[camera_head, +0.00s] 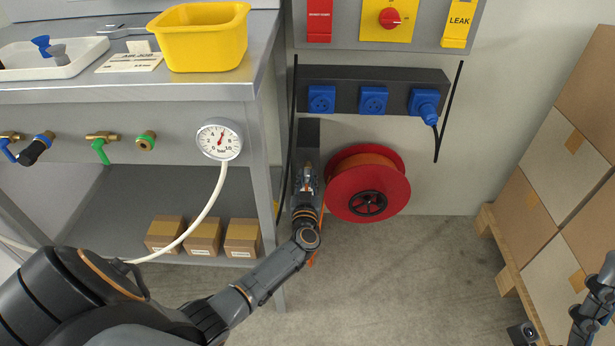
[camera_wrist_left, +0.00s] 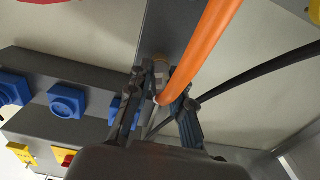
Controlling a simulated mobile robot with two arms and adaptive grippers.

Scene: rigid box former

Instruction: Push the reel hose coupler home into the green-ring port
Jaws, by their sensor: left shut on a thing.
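My left gripper (camera_head: 306,186) is beside the red hose reel (camera_head: 368,184), in front of a dark grey upright panel. In the left wrist view the gripper (camera_wrist_left: 160,98) is shut on a small metallic coupler (camera_wrist_left: 160,72). The orange hose (camera_wrist_left: 206,38) runs close beside the coupler; their join is partly hidden. The green-ring port (camera_head: 147,140) is on the bench front, left of the pressure gauge (camera_head: 219,139), well apart from the gripper. Its opening shows no plug. Parts of my right gripper (camera_head: 592,308) show at the right edge; its fingertips are unclear.
A blue-ring port (camera_head: 42,142) holds a dark fitting, between blue-handled and green-handled valves (camera_head: 101,146). A white hose (camera_head: 205,212) hangs from the gauge. A socket strip (camera_head: 345,92) is above the reel. Boxes (camera_head: 555,170) stand at the right; open floor lies between.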

